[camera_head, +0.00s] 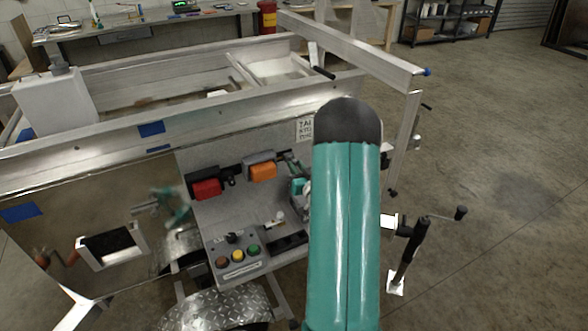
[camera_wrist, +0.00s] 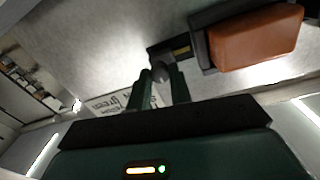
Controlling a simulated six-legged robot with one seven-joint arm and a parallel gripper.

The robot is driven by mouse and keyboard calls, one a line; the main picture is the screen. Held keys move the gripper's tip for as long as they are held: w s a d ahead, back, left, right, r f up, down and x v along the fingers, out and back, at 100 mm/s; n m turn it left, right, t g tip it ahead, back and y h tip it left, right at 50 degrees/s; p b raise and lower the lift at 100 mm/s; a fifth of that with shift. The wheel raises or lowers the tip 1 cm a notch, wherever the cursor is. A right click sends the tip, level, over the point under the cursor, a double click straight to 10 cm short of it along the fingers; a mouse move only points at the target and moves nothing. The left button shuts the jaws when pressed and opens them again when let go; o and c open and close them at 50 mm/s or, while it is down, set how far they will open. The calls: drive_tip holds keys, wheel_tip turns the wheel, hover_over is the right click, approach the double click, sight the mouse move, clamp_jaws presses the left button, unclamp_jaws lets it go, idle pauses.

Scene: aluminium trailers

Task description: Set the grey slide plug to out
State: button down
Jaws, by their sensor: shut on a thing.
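The grey slide plug (camera_wrist: 160,73) shows in the wrist view as a rounded grey knob between the fingertips, in front of a dark block with a yellow stripe (camera_wrist: 180,50). My gripper (camera_wrist: 160,78) is shut on it; the fingers stand on either side and hide part of it. In the head view my gripper (camera_head: 298,182) is partly behind my teal arm, just right of the orange lamp. The plug cannot be made out clearly there.
An orange lamp (camera_head: 261,171) sits close left of my gripper; in the wrist view it (camera_wrist: 255,38) is at upper right. A red lamp (camera_head: 206,188) is further left. Below is a button box (camera_head: 238,258). A printed label (camera_wrist: 115,103) lies beside the fingers. Open floor (camera_head: 500,180) is at right.

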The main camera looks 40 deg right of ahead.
drive_tip(key=c, duration=1.5)
unclamp_jaws()
drive_tip(key=shift+s+d, duration=0.1)
drive_tip(key=shift+d, duration=0.2)
drive_tip(key=shift+c, duration=0.2)
drive_tip(key=shift+a, duration=0.15)
drive_tip(key=v, duration=1.3)
drive_tip(key=shift+s+a, duration=0.2)
drive_tip(key=shift+s, duration=0.15)
